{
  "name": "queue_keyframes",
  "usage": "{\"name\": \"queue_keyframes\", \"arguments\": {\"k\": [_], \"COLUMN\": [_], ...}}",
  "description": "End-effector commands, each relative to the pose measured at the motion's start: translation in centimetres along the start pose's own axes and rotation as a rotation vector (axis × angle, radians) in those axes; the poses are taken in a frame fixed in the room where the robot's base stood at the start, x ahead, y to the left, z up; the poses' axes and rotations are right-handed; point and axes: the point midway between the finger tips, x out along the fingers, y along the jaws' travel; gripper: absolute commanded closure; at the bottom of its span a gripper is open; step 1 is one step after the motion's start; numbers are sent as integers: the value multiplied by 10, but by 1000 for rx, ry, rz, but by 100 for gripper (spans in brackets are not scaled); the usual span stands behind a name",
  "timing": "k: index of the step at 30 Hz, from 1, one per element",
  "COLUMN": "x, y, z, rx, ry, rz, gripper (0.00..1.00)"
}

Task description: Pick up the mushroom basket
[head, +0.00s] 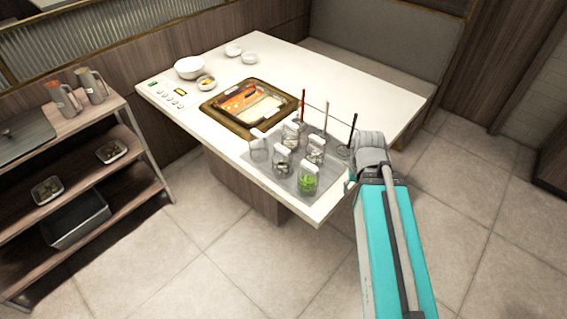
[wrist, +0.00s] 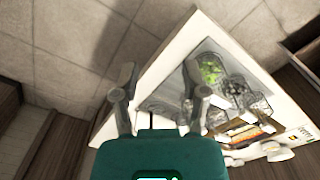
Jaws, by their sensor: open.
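Several small clear baskets with white grips stand on a grey tray (head: 253,163) at the table's near corner. One basket (head: 282,162) holds pale and dark pieces, and another (head: 316,150) behind it to the right looks similar; I cannot tell which holds the mushrooms. A basket of green food (head: 308,182) is nearest the corner; it also shows in the wrist view (wrist: 211,70). My gripper (wrist: 157,85) is open and empty, with its fingers apart, over the table's edge beside the tray. In the head view my arm mostly hides it.
A hotpot (head: 212,106) with red and pale halves is set in the white table (head: 330,75). Upright ladles (head: 325,118) stand behind the baskets, close to my arm. Bowls (head: 189,67) are at the back left. A shelf (head: 80,165) stands at left. The floor in front is clear.

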Motion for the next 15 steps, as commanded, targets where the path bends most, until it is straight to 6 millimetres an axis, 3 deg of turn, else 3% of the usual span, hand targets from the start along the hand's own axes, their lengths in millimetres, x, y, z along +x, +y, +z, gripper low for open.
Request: {"name": "queue_keyframes", "arguments": {"k": [4, 7, 11, 15], "x": [0, 0, -1, -3], "y": [0, 0, -4, -14], "z": [0, -1, -8, -30], "rx": [0, -2, -21, -79], "ry": [0, 0, 0, 0], "rz": [0, 0, 0, 0], "gripper": [43, 26, 26, 26]}}
